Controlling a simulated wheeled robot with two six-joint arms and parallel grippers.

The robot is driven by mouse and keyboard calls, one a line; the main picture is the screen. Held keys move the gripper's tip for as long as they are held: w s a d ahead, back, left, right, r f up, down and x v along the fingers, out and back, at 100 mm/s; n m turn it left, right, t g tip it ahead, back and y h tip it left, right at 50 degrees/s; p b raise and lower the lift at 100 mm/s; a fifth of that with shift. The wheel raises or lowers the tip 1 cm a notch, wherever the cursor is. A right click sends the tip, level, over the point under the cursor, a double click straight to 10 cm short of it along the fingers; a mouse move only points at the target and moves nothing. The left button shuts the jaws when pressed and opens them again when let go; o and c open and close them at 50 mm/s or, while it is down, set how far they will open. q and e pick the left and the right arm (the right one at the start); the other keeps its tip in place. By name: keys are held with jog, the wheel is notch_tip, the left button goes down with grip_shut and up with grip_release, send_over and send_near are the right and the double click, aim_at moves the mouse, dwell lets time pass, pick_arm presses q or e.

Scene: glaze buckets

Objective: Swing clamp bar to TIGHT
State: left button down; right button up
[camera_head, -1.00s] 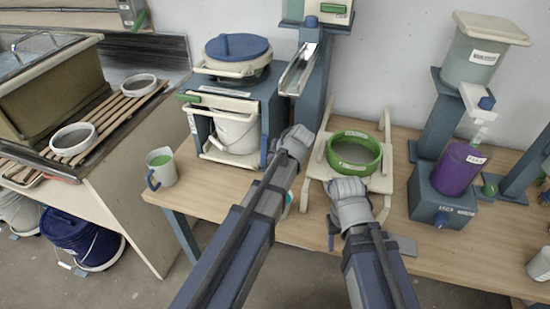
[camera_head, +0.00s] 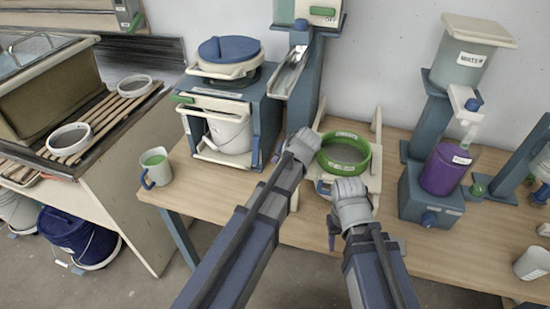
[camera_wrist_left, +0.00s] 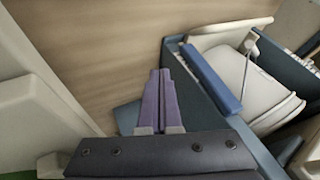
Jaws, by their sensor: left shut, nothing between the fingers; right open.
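A cream bar with a green grip (camera_head: 183,98) lies across the top front of the blue bucket stand (camera_head: 258,125); I take it for the clamp bar. No TIGHT mark is readable. A white bucket (camera_head: 232,136) sits inside the stand, and shows at the right of the left wrist view (camera_wrist_left: 250,85). My left gripper (camera_head: 304,142) is shut and empty, right of the stand and away from the green grip. Its closed fingers (camera_wrist_left: 160,85) point over bare wood in the wrist view. My right gripper (camera_head: 350,188) is open, in front of the green-rimmed sieve (camera_head: 366,163).
A blue-lidded tub (camera_head: 228,50) sits on the stand. A green-filled mug (camera_head: 155,168) stands left of it. A dispenser with a purple container (camera_head: 445,170) stands at the right.

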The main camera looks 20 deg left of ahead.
pick_arm(q)
jog(key=p+v, duration=0.5)
jog(key=v, duration=0.3)
jog(key=shift+d+f, duration=0.2)
jog(key=shift+d, duration=0.15)
pick_arm(e)
notch_tip(320, 180, up, 6)
jog(key=shift+d+f, duration=0.1)
